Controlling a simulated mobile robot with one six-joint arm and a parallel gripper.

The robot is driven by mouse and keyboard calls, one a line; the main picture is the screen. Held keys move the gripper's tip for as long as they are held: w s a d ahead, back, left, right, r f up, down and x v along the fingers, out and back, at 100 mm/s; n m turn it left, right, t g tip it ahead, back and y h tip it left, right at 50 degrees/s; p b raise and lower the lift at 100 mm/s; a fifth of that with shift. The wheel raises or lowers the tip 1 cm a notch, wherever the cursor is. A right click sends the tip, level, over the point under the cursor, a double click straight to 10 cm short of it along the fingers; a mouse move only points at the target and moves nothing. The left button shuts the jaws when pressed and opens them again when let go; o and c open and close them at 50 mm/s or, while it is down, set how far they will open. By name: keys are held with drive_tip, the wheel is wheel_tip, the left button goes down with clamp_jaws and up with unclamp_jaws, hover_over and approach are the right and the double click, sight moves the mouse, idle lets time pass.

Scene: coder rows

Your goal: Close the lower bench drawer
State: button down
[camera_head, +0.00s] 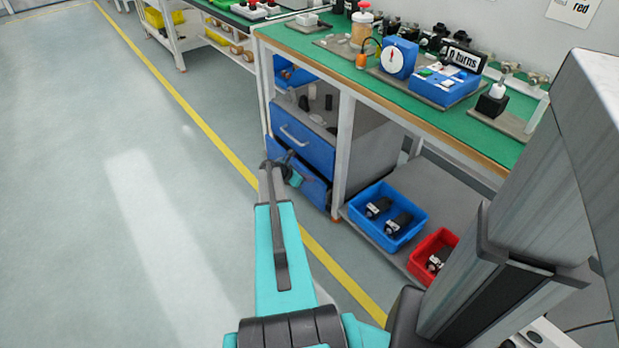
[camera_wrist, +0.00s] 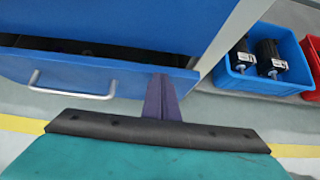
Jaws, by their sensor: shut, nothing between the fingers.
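The lower bench drawer (camera_head: 309,190) is a blue front low under the green bench, partly hidden by my gripper in the head view. In the wrist view the lower drawer (camera_wrist: 130,86) fills the left and middle. A dark gap shows along its top edge, so it stands a little open. Its pale bar handle (camera_wrist: 75,88) is left of my fingers. My gripper (camera_head: 290,170) is shut and empty at the drawer front. In the wrist view the fingers (camera_wrist: 161,98) are together before the drawer's right part; I cannot tell if they touch it.
The blue upper drawer (camera_head: 303,143) is directly above. A white bench leg (camera_head: 343,155) stands right of the drawers. A blue bin (camera_head: 389,217) and a red bin (camera_head: 431,256) with dark parts sit on the low shelf. Floor left of the yellow line (camera_head: 205,125) is clear.

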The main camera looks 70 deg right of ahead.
drive_tip(key=shift+w, duration=0.1)
idle(0.3)
drive_tip(key=f+p+v, duration=0.1)
drive_tip(key=v, duration=0.5)
drive_tip(key=w+a+f+p+v, duration=0.1)
drive_tip(key=v, duration=0.6)
drive_tip(key=shift+a+p, duration=0.3)
drive_tip(key=shift+p, duration=0.1)
drive_tip(key=c, duration=2.5)
unclamp_jaws()
drive_tip(key=shift+s, duration=0.1)
